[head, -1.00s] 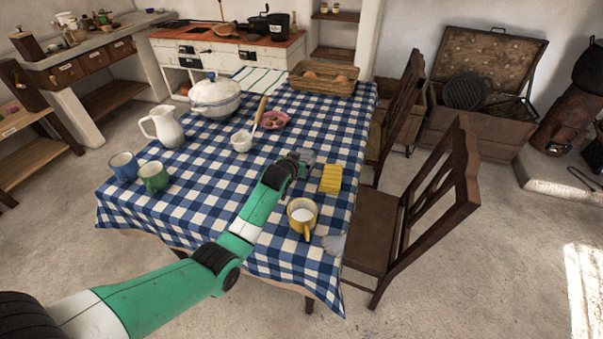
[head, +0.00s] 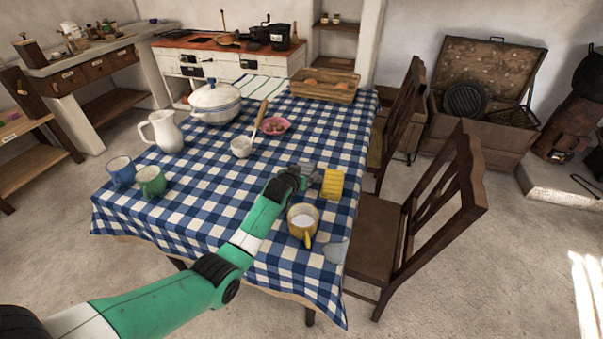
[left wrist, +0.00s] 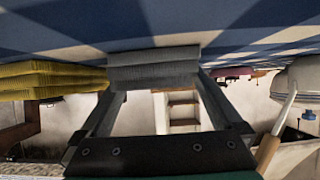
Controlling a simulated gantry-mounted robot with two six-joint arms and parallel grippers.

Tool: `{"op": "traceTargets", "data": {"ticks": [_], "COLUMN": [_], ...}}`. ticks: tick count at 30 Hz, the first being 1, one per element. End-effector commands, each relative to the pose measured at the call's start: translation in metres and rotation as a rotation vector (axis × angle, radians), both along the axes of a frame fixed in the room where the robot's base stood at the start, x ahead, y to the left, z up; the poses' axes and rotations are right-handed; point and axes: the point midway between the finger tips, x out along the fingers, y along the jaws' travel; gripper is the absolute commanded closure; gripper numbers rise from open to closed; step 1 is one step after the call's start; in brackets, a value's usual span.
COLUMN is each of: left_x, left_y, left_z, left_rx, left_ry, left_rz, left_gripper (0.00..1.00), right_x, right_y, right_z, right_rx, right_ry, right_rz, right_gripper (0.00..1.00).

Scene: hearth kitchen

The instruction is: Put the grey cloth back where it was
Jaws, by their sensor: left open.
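The grey cloth (left wrist: 153,67) is a folded pad that lies against the blue checked tablecloth in the left wrist view, which shows the table at the top. It sits between the tips of my open left gripper (left wrist: 152,88). In the head view my left gripper (head: 309,174) is low over the right side of the table, and mostly hides the grey cloth. A folded yellow cloth (head: 333,184) lies just right of the gripper; it also shows in the left wrist view (left wrist: 50,80). My right gripper is out of view.
A yellow mug (head: 302,221) stands just in front of the gripper. A small grey item (head: 336,251) lies at the table's right edge. A chair (head: 400,235) is close on the right.

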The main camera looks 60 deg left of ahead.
Motion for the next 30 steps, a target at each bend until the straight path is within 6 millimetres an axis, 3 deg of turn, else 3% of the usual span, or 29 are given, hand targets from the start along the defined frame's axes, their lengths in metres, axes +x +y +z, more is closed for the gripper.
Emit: {"op": "traceTargets", "data": {"ticks": [8,19,30], "left_x": [-0.015,-0.066,-0.076], "left_y": [-0.015,-0.064,-0.073], "left_z": [0.021,0.060,0.061], "left_rx": [0.000,-0.001,0.000], "left_ry": [-0.001,0.002,0.000], "left_rz": [-0.001,-0.001,0.000], "left_gripper": [0.00,0.00,0.00], "right_x": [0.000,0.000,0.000], "right_y": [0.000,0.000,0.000], "right_z": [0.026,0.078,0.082], "right_rx": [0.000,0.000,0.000], "right_ry": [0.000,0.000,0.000], "right_rz": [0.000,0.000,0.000], "right_gripper": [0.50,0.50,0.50]}}
